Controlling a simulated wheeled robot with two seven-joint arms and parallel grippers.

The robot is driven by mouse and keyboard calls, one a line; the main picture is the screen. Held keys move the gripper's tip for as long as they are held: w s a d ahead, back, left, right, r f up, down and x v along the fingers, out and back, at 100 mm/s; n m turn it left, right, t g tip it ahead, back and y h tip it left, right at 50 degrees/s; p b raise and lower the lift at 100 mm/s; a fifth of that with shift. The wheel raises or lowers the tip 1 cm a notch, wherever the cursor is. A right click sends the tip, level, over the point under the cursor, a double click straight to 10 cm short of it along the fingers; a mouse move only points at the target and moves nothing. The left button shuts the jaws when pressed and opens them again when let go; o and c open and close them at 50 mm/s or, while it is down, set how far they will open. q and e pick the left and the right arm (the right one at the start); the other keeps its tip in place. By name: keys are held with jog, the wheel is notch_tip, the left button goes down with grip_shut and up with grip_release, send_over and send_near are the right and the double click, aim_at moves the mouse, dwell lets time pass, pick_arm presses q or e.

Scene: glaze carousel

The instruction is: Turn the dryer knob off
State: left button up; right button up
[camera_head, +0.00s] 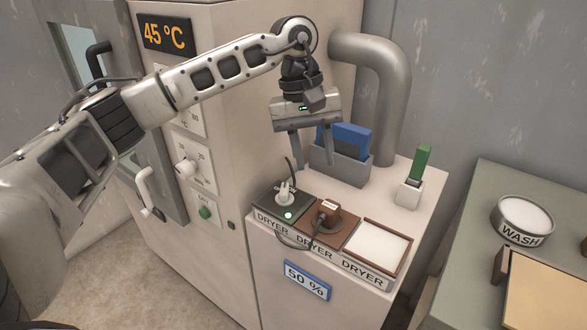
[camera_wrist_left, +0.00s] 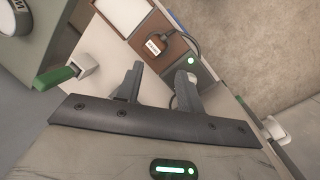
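A white knob (camera_head: 185,168) sits on a pale dial plate on the cabinet front, left of my left gripper. Beside the cabinet, a counter strip reads DRYER several times. Its dark left tile (camera_head: 272,205) carries an upright white piece (camera_head: 284,195), knob or plug I cannot tell, and a lit green light (camera_head: 288,215). The white piece also shows in the left wrist view (camera_wrist_left: 182,78), close by the right-hand finger. My left gripper (camera_head: 313,160) is open and empty above the counter, its fingers pointing down. It also shows in the left wrist view (camera_wrist_left: 160,72). My right gripper is out of view.
A brown tile (camera_head: 343,235) holds a brown plug (camera_head: 327,218) with a black cable. A pale tray (camera_head: 375,245) lies right of it. A grey holder with blue cards (camera_head: 350,137), a green-handled tool (camera_head: 421,162) and a thick pipe (camera_head: 390,90) stand behind.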

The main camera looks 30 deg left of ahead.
aim_at(284, 188)
pick_arm(q)
jog(key=w+a+r+y, duration=0.1)
jog(key=a+r+y, duration=0.25)
jog(key=a, duration=0.35)
jog(key=shift+m+h, duration=0.3)
jog(key=shift+h, duration=0.05)
notch_tip(284, 188, down, 15)
jog(key=shift+w+a+r+p, duration=0.1)
jog(key=shift+w+r+p, duration=0.05)
jog(key=shift+p, duration=0.8)
grip_shut()
